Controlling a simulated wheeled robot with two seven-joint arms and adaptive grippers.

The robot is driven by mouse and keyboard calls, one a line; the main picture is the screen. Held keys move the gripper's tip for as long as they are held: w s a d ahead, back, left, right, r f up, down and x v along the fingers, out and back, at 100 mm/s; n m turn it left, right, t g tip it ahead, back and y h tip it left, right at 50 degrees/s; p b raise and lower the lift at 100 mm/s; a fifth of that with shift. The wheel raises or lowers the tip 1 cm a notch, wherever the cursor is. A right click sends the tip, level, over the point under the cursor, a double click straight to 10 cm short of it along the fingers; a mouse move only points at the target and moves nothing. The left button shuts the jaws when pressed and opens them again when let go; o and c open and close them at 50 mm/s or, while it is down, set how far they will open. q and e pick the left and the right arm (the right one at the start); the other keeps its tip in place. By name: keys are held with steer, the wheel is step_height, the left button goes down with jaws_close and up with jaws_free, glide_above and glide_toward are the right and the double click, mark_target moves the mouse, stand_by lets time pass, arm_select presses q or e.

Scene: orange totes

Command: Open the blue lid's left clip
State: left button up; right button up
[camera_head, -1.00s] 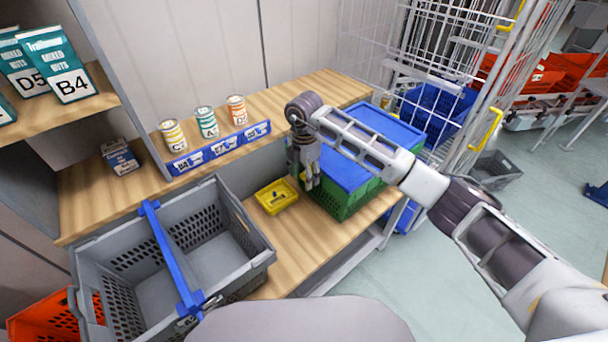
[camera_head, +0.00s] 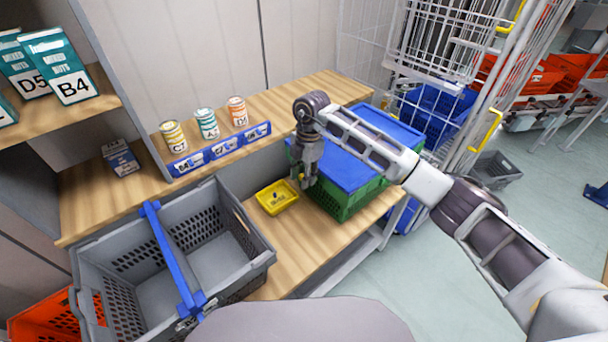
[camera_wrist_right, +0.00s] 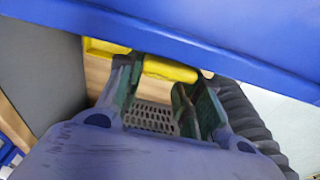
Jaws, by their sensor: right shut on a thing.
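The blue lid (camera_head: 345,168) sits on a green crate (camera_head: 345,202) on the wooden bench. Its edge also crosses the top of the right wrist view (camera_wrist_right: 200,40). My right gripper (camera_head: 306,182) points down at the left side of this crate. In the right wrist view its fingers (camera_wrist_right: 155,98) are on both sides of a yellow clip (camera_wrist_right: 170,69) just under the lid's edge, and they are shut on it. In the head view my fingers mostly hide the clip. My left gripper is not in view.
A small yellow tray (camera_head: 277,196) lies just left of my right gripper. A grey crate (camera_head: 255,262) with a blue bar stands at the front left. Several cans and a blue label strip (camera_head: 220,150) are behind. A wire cart (camera_head: 440,50) stands at the right.

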steer(key=shift+r+g+y+p, duration=0.35)
steer(key=shift+g+y, duration=0.15)
steer(key=shift+y, duration=0.2)
steer(key=shift+s+a+r+g+y+p, duration=0.15)
steer(key=shift+g+y+p, duration=0.15)
steer(key=shift+g+y, duration=0.25)
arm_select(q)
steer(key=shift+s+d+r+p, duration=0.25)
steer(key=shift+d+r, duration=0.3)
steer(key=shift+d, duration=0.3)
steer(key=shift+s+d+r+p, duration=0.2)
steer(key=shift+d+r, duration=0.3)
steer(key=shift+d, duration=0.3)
arm_select(e)
steer(key=shift+r+g+y, duration=0.35)
steer(key=shift+g+y, duration=0.3)
steer(key=shift+y, duration=0.3)
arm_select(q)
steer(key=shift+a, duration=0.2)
arm_select(e)
steer(key=o, duration=1)
steer(key=shift+o, duration=0.2)
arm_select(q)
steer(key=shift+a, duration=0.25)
arm_select(e)
steer(key=shift+v, duration=5.95)
